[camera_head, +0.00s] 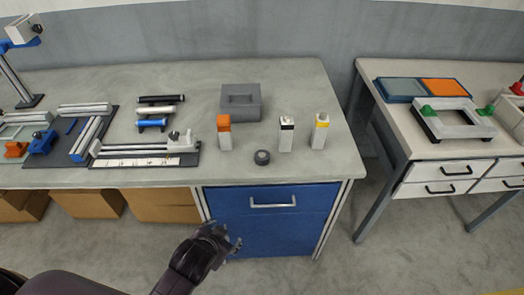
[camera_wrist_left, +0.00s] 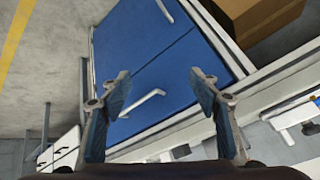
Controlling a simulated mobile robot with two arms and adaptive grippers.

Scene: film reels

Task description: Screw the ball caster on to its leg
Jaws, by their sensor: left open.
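A small dark round piece (camera_head: 262,157) lies near the front edge of the grey workbench. My left gripper (camera_head: 232,243) is open and empty, in front of the blue cabinet and below the bench top. Its spread fingers show in the left wrist view (camera_wrist_left: 161,92). My right gripper is not in view.
The blue cabinet (camera_head: 240,222) with its handle (camera_head: 272,202) is under the bench (camera_head: 215,175). A grey block (camera_head: 240,103) stands behind the posts. Metal rails and fixtures (camera_head: 135,150) fill the left side. A second table (camera_head: 410,140) stands right, past a floor gap.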

